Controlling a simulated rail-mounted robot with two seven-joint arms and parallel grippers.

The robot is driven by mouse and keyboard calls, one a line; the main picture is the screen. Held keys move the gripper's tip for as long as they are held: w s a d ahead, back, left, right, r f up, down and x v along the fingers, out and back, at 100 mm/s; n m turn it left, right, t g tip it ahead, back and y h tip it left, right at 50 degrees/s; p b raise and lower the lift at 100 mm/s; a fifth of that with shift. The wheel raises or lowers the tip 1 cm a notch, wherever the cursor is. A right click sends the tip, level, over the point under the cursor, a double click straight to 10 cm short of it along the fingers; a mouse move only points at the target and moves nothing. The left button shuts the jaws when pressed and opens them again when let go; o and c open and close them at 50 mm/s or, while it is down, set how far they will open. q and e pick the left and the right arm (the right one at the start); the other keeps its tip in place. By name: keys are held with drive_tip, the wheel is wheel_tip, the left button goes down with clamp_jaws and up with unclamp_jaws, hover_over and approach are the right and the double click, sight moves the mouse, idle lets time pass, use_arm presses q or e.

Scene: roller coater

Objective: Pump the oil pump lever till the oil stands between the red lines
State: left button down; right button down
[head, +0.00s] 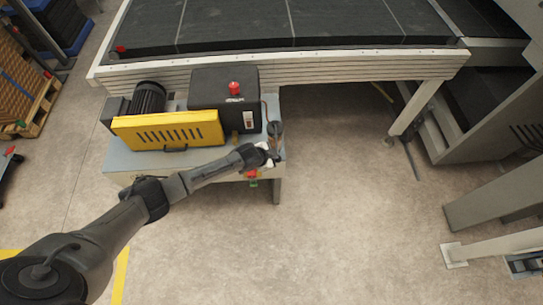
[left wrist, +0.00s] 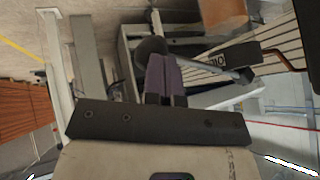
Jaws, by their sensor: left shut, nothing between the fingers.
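My left gripper (head: 271,157) is at the right end of the machine's cabinet in the head view, just in front of a small dark upright part (head: 274,130), perhaps the oil pump. In the left wrist view my left gripper's fingers (left wrist: 164,72) are together and hold nothing. A dark round-ended cylinder (left wrist: 150,47) and a grey bar (left wrist: 225,71) lie close beyond them, with a small lettered plate (left wrist: 214,62) beside the bar. Which part is the lever, and whether the fingers touch it, I cannot tell. The oil level and red lines cannot be made out. My right gripper is not in view.
A yellow guard (head: 168,130), a motor (head: 149,98) and a black box with a red button (head: 234,88) stand on the cabinet. The long conveyor (head: 300,25) runs behind. A copper-coloured pipe (left wrist: 287,60) bends close by. Open floor (head: 350,220) lies to the right.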

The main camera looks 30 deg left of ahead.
use_arm(q)
drive_tip(key=shift+s+f, duration=0.2)
drive_tip(key=shift+f, duration=0.15)
drive_tip(key=p+v, duration=0.5)
drive_tip(key=v, duration=0.8)
drive_tip(key=shift+r, duration=0.4)
drive_tip(key=shift+s, duration=0.1)
idle(0.7)
